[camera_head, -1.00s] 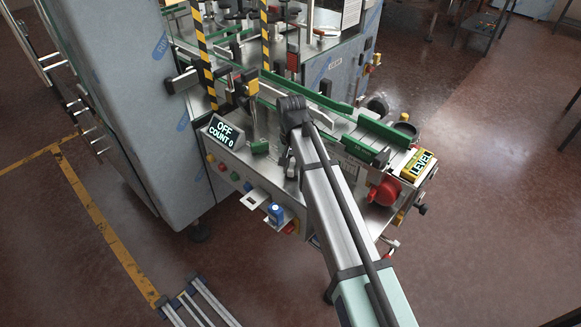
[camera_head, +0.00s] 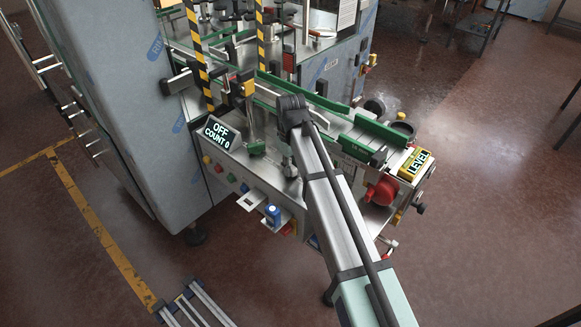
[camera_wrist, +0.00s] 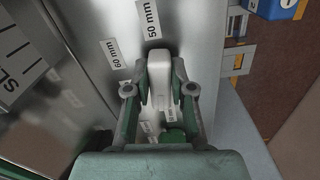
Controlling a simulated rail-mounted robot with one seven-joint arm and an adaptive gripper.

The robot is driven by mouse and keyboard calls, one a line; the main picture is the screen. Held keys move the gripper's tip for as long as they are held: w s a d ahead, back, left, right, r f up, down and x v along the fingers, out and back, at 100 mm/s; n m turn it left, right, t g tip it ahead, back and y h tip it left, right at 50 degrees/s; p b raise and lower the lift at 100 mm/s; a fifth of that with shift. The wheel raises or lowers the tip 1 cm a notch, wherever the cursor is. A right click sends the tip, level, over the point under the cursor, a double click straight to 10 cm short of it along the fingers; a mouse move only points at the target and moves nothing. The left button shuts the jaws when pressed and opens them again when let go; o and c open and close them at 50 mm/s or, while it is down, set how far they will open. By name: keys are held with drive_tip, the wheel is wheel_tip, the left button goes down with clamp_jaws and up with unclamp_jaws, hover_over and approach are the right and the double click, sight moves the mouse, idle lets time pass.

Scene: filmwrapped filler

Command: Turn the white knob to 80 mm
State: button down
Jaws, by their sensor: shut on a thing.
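The white knob (camera_wrist: 159,72) is a pale, elongated handle on a bare metal panel in the wrist view. My gripper (camera_wrist: 160,90) is shut on it, one finger on each long side. The knob's far end lies just below the "50 mm" label (camera_wrist: 150,20). The "60 mm" label (camera_wrist: 115,54) is to the left of that. More labels nearer my gripper are partly hidden and too small to read. In the head view my arm hides the knob and the gripper.
The machine's display (camera_head: 221,132) reads OFF and COUNT 0. A red round part (camera_head: 382,191) and a yellow LEVEL box (camera_head: 415,163) are right of my arm. A green-edged conveyor (camera_head: 340,120) runs behind.

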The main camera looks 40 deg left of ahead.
sight(292, 166)
drive_tip(key=shift+n, duration=0.6)
drive_tip(key=c, duration=1)
unclamp_jaws()
wheel_tip(292, 166, up, 12)
